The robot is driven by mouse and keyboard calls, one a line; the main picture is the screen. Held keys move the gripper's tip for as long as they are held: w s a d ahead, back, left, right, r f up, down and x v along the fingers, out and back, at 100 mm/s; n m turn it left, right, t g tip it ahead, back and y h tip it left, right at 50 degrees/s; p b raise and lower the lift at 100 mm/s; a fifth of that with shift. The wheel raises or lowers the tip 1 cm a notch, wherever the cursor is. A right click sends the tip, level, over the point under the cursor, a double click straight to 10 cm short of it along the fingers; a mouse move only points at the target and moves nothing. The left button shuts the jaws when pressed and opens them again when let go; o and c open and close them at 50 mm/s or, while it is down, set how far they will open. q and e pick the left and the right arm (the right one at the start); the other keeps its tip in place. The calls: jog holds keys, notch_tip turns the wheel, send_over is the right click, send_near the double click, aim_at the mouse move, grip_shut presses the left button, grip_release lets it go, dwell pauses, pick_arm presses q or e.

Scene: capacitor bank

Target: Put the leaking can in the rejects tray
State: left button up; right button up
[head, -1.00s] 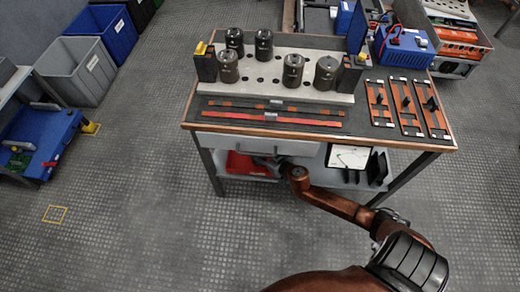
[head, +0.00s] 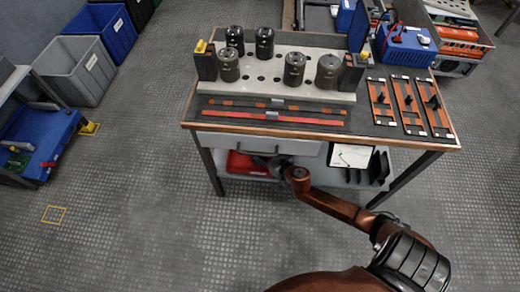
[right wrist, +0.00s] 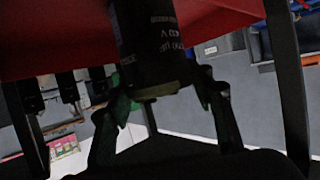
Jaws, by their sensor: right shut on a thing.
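My right gripper (right wrist: 162,92) is shut on a dark can (right wrist: 150,40) with pale printed text, seen close up in the right wrist view. A red tray (right wrist: 55,40) fills the top of that view, behind and around the can. I cannot tell whether the can touches it. In the head view the red tray (head: 243,164) lies on the bench's lower shelf, and my right gripper (head: 276,162) reaches in beside it under the drawer. The can is hidden there. My left gripper is not in view.
Several dark cans, one of them here (head: 264,43), stand on the metal rack (head: 290,92) on the bench (head: 365,130). The drawer front (head: 230,141) overhangs the shelf. A clipboard (head: 350,156) and black parts (head: 378,168) lie right of my gripper. Table legs flank the shelf.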

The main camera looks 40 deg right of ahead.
dwell(0.8)
jog(key=o, duration=1.7)
jog(key=shift+o, duration=0.2)
jog(key=shift+s+f, duration=0.1)
jog(key=shift+f, duration=0.05)
jog(key=d+v, duration=0.1)
jog(key=v, duration=1.1)
jog(key=shift+a, duration=0.45)
